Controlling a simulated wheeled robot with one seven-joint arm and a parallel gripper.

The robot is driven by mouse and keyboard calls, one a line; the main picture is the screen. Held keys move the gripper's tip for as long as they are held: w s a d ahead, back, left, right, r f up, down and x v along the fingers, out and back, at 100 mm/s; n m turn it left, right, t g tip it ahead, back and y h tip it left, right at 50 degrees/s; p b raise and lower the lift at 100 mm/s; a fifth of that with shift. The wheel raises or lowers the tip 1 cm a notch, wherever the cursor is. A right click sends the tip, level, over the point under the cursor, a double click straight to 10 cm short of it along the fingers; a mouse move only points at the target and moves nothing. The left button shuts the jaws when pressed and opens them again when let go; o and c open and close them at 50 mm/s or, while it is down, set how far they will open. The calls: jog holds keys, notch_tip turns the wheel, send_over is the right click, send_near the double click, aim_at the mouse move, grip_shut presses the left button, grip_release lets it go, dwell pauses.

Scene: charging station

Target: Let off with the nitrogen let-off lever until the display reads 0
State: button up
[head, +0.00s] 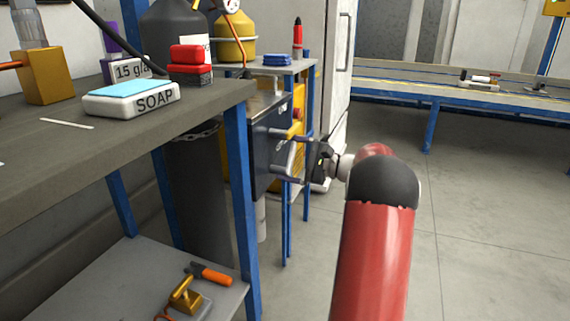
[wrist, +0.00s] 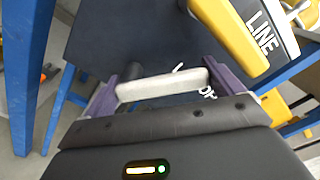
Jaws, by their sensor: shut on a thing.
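A dark panel box (head: 262,155) stands beyond the bench's right end in the head view. My gripper (head: 298,160) is at its front face. In the wrist view, my gripper's purple fingers (wrist: 162,84) are at the two ends of a pale grey bar (wrist: 160,86), shut on it. White lettering behind the bar, partly hidden, seems to end in "OFF", so the bar appears to be the let-off lever. A yellow lever (wrist: 232,35) beside a "LINE" label is to the right, apart from my fingers. No display reading is visible in either view.
The bench (head: 150,125) at left holds a soap box (head: 132,98) and red blocks (head: 190,62). Its blue leg (head: 243,190) is close to the panel; a blue post (wrist: 25,75) also shows in the wrist view. A white cabinet (head: 337,90) stands behind. The floor at right is clear.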

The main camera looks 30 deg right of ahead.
dwell(0.4)
jog(key=o, duration=1.1)
jog(key=shift+c, duration=0.2)
jog(key=shift+s+d, duration=0.1)
jog(key=v, duration=0.7)
jog(key=shift+s+d+p, duration=0.2)
jog(key=shift+s+p, duration=0.05)
jog(key=shift+p, duration=0.15)
